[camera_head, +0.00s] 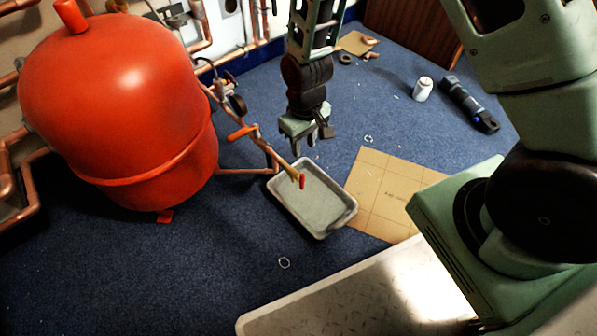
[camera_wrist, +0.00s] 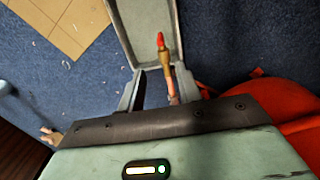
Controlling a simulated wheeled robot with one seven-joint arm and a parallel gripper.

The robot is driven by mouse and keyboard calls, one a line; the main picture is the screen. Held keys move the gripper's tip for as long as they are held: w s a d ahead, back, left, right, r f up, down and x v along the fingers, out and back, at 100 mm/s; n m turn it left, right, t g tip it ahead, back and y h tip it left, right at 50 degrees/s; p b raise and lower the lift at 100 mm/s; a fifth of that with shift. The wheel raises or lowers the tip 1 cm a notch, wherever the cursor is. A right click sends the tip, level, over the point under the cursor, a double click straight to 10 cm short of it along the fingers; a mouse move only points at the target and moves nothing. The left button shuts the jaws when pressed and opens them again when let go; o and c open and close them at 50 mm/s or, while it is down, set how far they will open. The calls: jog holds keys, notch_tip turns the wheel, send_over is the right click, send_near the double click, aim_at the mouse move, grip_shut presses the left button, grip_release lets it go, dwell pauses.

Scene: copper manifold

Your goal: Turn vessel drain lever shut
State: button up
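The red vessel (camera_head: 120,110) stands at the left. A copper pipe (camera_head: 268,152) slopes from it to a brass fitting with a red tip (camera_head: 302,181), over a grey tray (camera_head: 345,218). An orange lever (camera_head: 241,132) sits on the pipework nearer the vessel. I cannot tell for sure which of these is the drain lever. My gripper (camera_head: 305,142) hangs above the pipe, pointing down, open and empty. In the wrist view the pipe and red tip (camera_wrist: 160,41) show beyond the gap between the fingers (camera_wrist: 162,80). An orange piece (camera_wrist: 254,73) shows right of them.
Copper pipes and a gauge-like fitting (camera_head: 236,103) stand between vessel and wall. Cardboard (camera_head: 385,190) lies right of the tray. A white can (camera_head: 423,89) and a dark torch-like tool (camera_head: 468,103) are farther back. Blue carpet in front of the tray is mostly clear.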

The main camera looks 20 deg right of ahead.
aim_at(302, 181)
jog(key=f+b, duration=0.4)
jog(key=f, duration=0.4)
jog(key=f+b, duration=0.5)
jog(key=f, duration=0.3)
jog(key=shift+s+a+f, duration=0.1)
jog(key=shift+a+f, duration=0.1)
jog(key=shift+f, duration=0.15)
grip_shut()
